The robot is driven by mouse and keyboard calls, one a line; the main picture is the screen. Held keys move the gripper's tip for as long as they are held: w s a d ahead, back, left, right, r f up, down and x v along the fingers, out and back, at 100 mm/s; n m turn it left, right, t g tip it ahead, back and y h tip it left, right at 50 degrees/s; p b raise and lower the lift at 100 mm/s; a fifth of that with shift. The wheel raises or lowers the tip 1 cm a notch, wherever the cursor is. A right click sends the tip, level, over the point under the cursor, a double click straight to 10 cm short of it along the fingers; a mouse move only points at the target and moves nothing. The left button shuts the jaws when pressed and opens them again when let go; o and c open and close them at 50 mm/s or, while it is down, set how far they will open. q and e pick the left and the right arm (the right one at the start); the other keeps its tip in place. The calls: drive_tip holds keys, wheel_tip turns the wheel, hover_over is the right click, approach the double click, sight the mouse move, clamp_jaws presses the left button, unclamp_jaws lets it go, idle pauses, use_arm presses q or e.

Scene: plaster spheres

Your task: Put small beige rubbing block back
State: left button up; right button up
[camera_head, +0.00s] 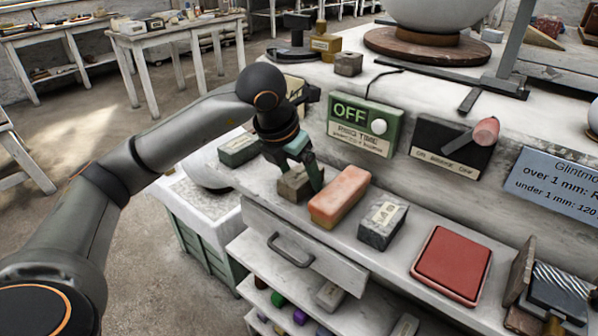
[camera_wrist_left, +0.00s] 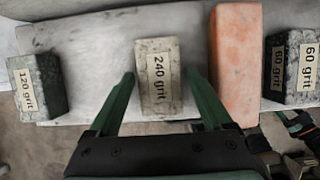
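A small beige-grey block labelled "240 grit" (camera_wrist_left: 158,75) lies on the pale shelf in the left wrist view. It also shows in the head view (camera_head: 296,186), partly covered by my gripper. My left gripper (camera_head: 305,165) is over it from above. In the left wrist view the two green fingers of my left gripper (camera_wrist_left: 160,78) are spread, one on each side of the block, with a narrow gap to each side. I cannot tell exactly how far above the shelf the fingertips are.
Along the shelf, a dark "120 grit" block (camera_wrist_left: 38,88) is left of it; an orange-pink block (camera_head: 339,196) is close on its right, then a grey block (camera_head: 382,221) and a red pad (camera_head: 452,264). A green "OFF" box (camera_head: 364,127) stands behind. A drawer (camera_head: 300,249) is below.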

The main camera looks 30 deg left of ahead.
use_arm(q)
drive_tip(key=shift+o, duration=0.4)
drive_tip(key=shift+r, duration=0.1)
drive_tip(key=shift+r, duration=0.25)
drive_tip(key=p+v, duration=0.1)
drive_tip(key=v, duration=1)
drive_tip(key=shift+s+r+p, duration=0.15)
drive_tip(key=shift+r+p, duration=0.15)
drive_tip(key=shift+p, duration=0.1)
